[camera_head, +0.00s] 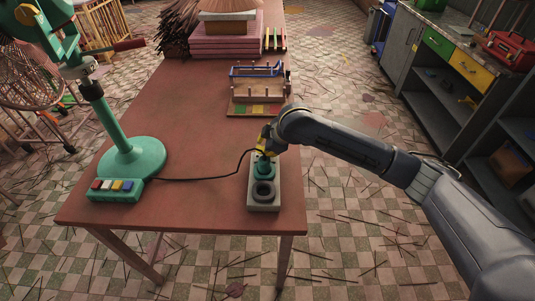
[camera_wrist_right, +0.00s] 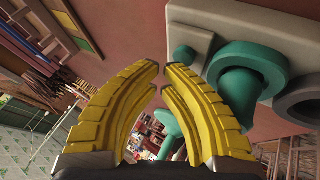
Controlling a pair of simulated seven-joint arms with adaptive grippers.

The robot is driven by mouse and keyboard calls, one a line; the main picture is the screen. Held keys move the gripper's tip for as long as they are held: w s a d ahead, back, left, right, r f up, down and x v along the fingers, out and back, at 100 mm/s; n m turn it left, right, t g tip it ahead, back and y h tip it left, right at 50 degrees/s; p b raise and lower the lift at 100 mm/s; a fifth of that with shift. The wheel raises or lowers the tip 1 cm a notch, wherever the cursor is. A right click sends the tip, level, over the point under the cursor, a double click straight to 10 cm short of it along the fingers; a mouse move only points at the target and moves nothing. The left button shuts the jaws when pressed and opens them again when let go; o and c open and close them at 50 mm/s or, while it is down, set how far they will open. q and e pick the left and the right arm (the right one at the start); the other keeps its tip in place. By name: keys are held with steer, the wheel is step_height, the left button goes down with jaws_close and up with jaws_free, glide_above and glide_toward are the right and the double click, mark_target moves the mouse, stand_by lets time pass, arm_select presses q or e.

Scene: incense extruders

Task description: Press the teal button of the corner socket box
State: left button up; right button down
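The pale grey socket box (camera_head: 263,205) lies near the right front edge of the table. It has a teal plug-like part in a teal ring (camera_head: 263,169) and a dark round ring (camera_head: 263,190). In the right wrist view, a small round teal button (camera_wrist_right: 184,56) sits at one corner of the box, beside the larger teal part (camera_wrist_right: 240,78). My right gripper (camera_head: 265,147) is at the far end of the box. Its yellow fingertips (camera_wrist_right: 161,68) nearly meet, with nothing between them, close to the teal button; contact cannot be told. My left gripper is out of view.
A teal stand (camera_head: 132,158) and a teal box with coloured buttons (camera_head: 116,190) stand on the left of the table (camera_head: 200,105). A black cable (camera_head: 195,180) runs toward the socket box. A wooden rack (camera_head: 258,85) stands behind. The front middle is clear.

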steer(key=shift+f, duration=0.15)
stand_by(0.5)
steer(key=shift+f, duration=0.35)
steer(key=shift+s+f, duration=0.1)
stand_by(0.3)
steer(key=shift+r, duration=0.5)
step_height(320, 180, up, 6)
stand_by(0.6)
stand_by(0.4)
